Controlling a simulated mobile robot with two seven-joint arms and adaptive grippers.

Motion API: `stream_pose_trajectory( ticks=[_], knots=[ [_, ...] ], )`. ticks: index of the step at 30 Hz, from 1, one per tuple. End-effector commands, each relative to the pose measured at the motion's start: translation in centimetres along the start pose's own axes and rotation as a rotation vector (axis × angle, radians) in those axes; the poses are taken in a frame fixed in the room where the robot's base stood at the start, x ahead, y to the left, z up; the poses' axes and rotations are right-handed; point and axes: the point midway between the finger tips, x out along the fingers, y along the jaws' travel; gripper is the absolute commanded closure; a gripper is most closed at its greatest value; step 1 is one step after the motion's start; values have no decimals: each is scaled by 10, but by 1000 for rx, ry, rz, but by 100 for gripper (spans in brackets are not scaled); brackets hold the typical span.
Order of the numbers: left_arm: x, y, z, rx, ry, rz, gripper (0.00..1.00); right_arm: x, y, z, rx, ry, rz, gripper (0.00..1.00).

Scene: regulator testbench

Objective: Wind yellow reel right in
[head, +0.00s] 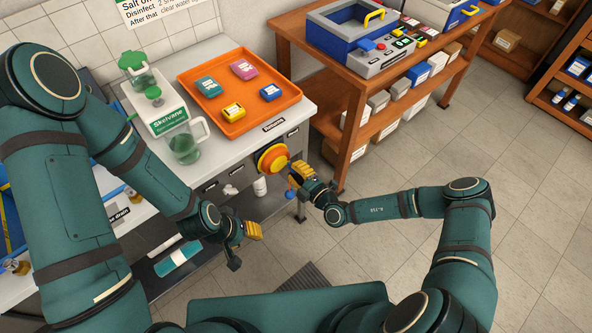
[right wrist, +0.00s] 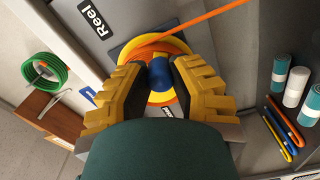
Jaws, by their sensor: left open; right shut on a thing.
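The yellow reel (head: 267,162), with orange line wound on it, is on the front of the white bench in the head view. In the right wrist view the reel (right wrist: 184,98) shows its yellow rim, and the orange line runs off to the upper right. My right gripper (head: 294,176) is at the reel's front. In the right wrist view its fingers are shut on the blue knob (right wrist: 160,76) of the reel. The fingers hide part of the reel. My left gripper (head: 245,247) is open and empty, in front of the bench and left of the reel.
A wooden shelf unit (head: 352,95) stands to the right. A white bottle (head: 260,186) is below the reel. The floor at right is clear.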

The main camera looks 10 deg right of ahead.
Motion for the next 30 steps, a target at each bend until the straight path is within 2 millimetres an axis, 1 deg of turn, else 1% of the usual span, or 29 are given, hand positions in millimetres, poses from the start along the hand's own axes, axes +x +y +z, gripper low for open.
stream_pose_trajectory(
  ticks=[1, 5, 6, 8, 9, 17, 20, 23, 25, 30],
  knots=[
    [0, 0, 0, 0, 0, 0, 58, -1, -1, 3, -2, -6, -3, 100],
    [0, 0, 0, 0, 0, 0, 58, -1, -1, 3, -2, -6, -3, 100],
    [0, 0, 0, 0, 0, 0, 58, -1, -1, 3, -3, -6, -3, 73],
    [0, 0, 0, 0, 0, 0, 58, -1, -2, 3, -3, -6, -3, 52],
    [0, 0, 0, 0, 0, 0, 58, -1, -1, 3, -3, -5, -3, 44],
    [0, 0, 0, 0, 0, 0, 58, 0, -1, 1, -2, -2, -2, 44],
    [0, 0, 0, 0, 0, 0, 58, -4, -1, 1, -2, -2, -2, 44],
    [0, 0, 0, 0, 0, 0, 58, -14, -1, 2, -3, -3, -3, 44],
    [0, 0, 0, 0, 0, 0, 58, -25, 0, 2, -2, -4, -2, 44],
    [0, 0, 0, 0, 0, 0, 58, -60, 0, 2, -3, -5, -3, 44]
  ],
)
